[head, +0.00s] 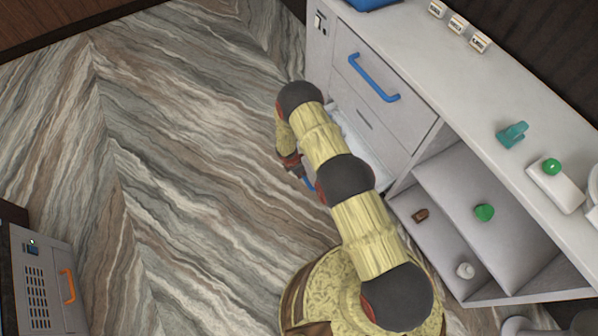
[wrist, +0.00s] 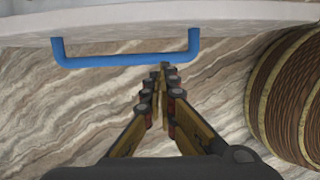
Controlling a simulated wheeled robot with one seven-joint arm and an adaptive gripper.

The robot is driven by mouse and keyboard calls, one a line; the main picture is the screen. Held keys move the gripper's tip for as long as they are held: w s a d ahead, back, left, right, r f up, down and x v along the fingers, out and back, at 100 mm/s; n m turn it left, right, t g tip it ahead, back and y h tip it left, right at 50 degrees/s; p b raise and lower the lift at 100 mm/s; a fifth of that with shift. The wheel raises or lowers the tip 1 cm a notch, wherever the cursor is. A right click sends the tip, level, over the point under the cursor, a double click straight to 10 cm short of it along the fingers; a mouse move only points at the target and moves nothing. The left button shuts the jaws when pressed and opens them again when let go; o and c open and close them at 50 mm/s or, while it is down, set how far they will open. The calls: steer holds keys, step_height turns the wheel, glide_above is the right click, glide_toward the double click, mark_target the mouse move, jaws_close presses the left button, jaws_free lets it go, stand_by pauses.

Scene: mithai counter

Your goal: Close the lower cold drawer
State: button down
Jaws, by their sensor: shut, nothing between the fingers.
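The lower cold drawer (head: 379,173) stands pulled out below the closed upper drawer, with part of its pale inside showing behind my arm. Its blue handle (head: 308,184) is mostly hidden by my arm in the head view. In the wrist view the handle (wrist: 120,61) runs across the top, fixed to the pale drawer front (wrist: 225,17). My gripper (wrist: 163,68) is shut and empty, its fingertips close to the right part of the handle bar. I cannot tell whether they touch it. In the head view my gripper (head: 296,168) is low beside the drawer front, partly hidden.
The upper drawer has a blue handle (head: 374,78). A teal item (head: 512,134) stands on the counter. A grey cabinet with an orange handle (head: 68,286) is at lower left. The floor between is clear.

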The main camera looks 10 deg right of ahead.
steer(key=d+f+b, duration=0.1)
steer(key=w+d+f, duration=0.1)
steer(key=d, duration=0.1)
steer(key=shift+d+f+b, duration=0.2)
steer(key=shift+b, duration=0.15)
steer(key=shift+w+d+r, duration=0.1)
steer(key=shift+w+d, duration=0.1)
steer(key=shift+d, duration=0.3)
